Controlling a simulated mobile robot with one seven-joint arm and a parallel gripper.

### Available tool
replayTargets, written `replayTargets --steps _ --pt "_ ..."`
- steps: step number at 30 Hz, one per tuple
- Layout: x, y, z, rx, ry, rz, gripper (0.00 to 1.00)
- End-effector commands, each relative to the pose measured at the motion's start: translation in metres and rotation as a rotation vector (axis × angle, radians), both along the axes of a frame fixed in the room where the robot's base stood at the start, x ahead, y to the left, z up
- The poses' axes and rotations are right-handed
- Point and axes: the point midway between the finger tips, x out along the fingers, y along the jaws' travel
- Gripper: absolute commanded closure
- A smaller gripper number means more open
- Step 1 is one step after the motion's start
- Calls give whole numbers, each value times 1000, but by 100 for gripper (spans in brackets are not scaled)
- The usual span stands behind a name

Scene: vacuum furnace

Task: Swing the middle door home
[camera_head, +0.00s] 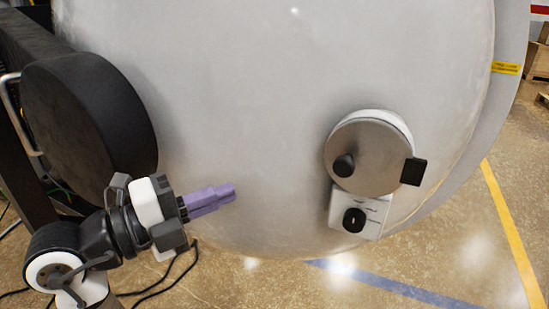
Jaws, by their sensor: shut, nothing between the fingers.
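A large pale, rounded metal shell (270,90) fills most of the view. It looks like the furnace's domed door, but its hinge and the opening behind it are not in clear view, so I cannot tell how far it stands open. A round grey metal cover (366,157) with a black knob and a black block at its edge sits on the shell at right. My gripper (230,191) is at lower left, its purple fingers shut and empty, pointing right. It is in front of the shell; contact cannot be told.
A white box with a black knob (354,219) juts out below the round cover. A thick black disc (95,125) stands close above my gripper at left. Dark cables (165,285) lie on the floor. Open floor with a yellow line (510,230) shows at right.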

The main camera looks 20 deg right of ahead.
Motion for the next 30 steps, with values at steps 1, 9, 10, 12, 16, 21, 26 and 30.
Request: replayTargets --steps 1,9,10,12,16,21,26,30 --pt "0 -10 4 1 0 -5 100" --pt "7 -68 7 1 3 -6 100" --pt "8 -74 7 1 2 -5 100" --pt "11 -86 8 1 4 -4 100" --pt "29 -96 8 1 4 -1 100" --pt "40 -104 6 0 0 0 100" --pt "42 -106 5 1 0 1 100" --pt "42 -105 5 1 -1 1 100"
